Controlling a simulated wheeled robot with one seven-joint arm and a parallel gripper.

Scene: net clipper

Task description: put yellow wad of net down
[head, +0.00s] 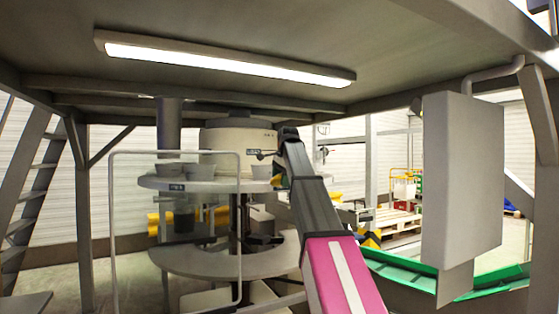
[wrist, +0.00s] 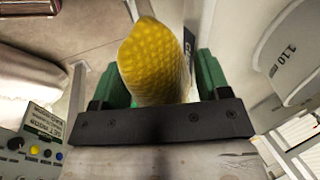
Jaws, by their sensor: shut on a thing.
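The yellow wad of net (wrist: 155,60) is a textured, rounded lump in the wrist view. My gripper (wrist: 160,78) is shut on it, with a green finger on each side. The wad sticks out past the fingers, and its lower end is hidden behind the dark gripper bar. In the head view my arm reaches up to the round machine, with my gripper (head: 266,156) small and dark beside the upper round table (head: 215,186). I cannot make out the wad there.
A control panel (wrist: 38,148) is at lower left. A metal rail (head: 112,220), lower round shelf (head: 215,262) and grey cabinet (head: 463,180) limit room.

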